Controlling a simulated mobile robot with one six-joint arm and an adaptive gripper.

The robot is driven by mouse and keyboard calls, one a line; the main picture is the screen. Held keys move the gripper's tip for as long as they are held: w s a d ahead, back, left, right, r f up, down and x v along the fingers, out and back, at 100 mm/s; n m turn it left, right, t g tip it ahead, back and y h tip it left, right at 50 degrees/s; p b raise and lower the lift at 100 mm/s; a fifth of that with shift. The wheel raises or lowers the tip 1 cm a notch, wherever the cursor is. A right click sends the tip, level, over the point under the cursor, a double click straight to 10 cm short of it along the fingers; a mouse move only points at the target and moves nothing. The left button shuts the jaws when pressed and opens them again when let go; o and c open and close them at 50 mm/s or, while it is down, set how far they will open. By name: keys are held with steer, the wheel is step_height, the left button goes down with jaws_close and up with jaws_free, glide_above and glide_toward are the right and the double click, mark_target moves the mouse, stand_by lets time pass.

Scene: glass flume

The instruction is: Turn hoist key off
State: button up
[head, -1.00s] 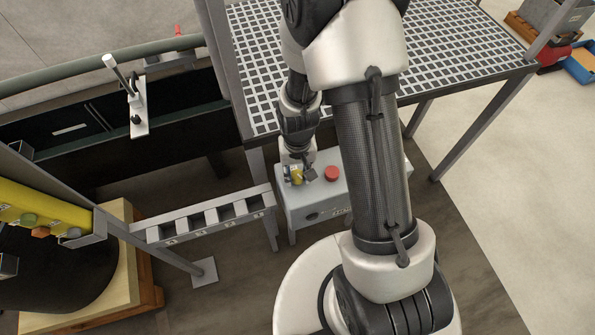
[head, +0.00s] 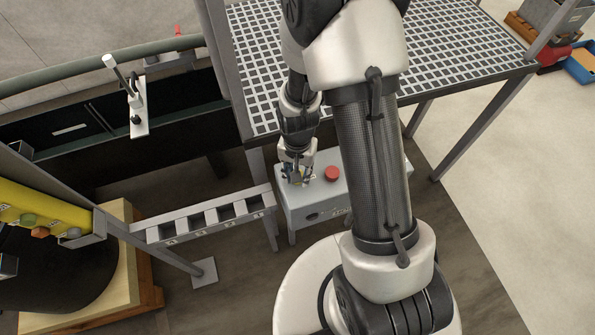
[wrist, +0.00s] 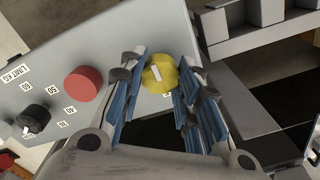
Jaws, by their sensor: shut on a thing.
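The hoist key is a yellow round knob with a white bar on its face; it shows in the wrist view (wrist: 160,74) on the grey control box (wrist: 120,65). My gripper (wrist: 162,78) is shut on the yellow knob, its blue-padded fingers on either side of it. The knob's white bar points slightly off vertical in the wrist view. In the head view my gripper (head: 298,180) is down at the left of the control box (head: 318,196) and mostly hides the knob.
A red button (head: 331,173) sits beside the knob, and a black dial (wrist: 36,116) with number labels is further along the box. A slotted grey rack (head: 205,215) stands to the left. A grating platform (head: 440,60) is behind the box.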

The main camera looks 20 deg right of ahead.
steer(key=o, duration=1.1)
steer(key=shift+r, duration=0.1)
step_height(320, 180, up, 12)
steer(key=shift+f, duration=0.1)
stand_by(0.3)
steer(key=s+r+n+t, duration=0.1)
steer(key=s+r+n, duration=0.1)
steer(key=s+r, duration=0.3)
steer(key=s+r+n+t, duration=0.2)
steer(key=s+r, duration=0.3)
steer(key=r, duration=0.3)
steer(key=s+r+n+t, duration=0.1)
steer(key=s+r+n, duration=0.2)
steer(key=s+r, duration=0.2)
steer(key=shift+r+t, duration=0.3)
steer(key=shift+r, duration=0.55)
